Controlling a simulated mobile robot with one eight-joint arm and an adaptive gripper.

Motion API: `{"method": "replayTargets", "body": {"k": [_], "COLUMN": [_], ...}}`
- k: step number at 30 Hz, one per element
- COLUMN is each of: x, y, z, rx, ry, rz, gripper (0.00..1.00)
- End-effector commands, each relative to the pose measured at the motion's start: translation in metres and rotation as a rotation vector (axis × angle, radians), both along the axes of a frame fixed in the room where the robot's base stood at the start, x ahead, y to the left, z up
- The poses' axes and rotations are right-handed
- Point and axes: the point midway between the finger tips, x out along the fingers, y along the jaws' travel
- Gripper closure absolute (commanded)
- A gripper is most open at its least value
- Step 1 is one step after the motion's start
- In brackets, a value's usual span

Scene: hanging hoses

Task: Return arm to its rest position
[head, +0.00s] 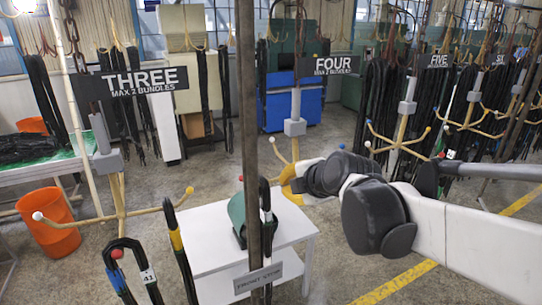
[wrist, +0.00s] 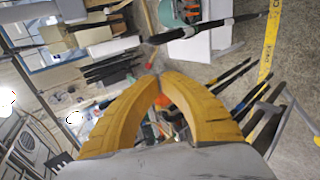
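My gripper (head: 289,184) is at the centre of the head view, just right of a dark vertical post (head: 250,120) and above the white table. My white and dark arm reaches it from the right edge. In the wrist view its yellow fingers (wrist: 158,77) curve together and their tips appear to meet, with nothing seen held. A black hose with a white tag (wrist: 200,29) lies beyond the tips, apart from them. In the head view a tagged black hose (head: 265,212) hangs beside the post, left of my gripper.
A white table (head: 215,245) with a green object (head: 238,215) stands below my gripper. Hose racks with signs THREE (head: 145,80) and FOUR (head: 328,66) stand behind. Black hoses with blue (head: 117,278) and yellow (head: 176,240) bands hang front left. An orange bin (head: 48,222) is left.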

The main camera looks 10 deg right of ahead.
Motion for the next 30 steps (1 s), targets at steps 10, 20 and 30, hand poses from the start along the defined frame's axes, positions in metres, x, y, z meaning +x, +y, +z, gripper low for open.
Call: {"method": "replayTargets", "body": {"k": [10,20,30], "x": [-0.022,-0.093,-0.165], "y": [-0.005,-0.024,-0.047], "z": [-0.059,-0.216,-0.381], "rx": [0.105,0.437,0.769], "ry": [0.067,0.264,0.408], "rz": [-0.100,-0.468,-0.909], "gripper": [1.00,1.00,1.00]}}
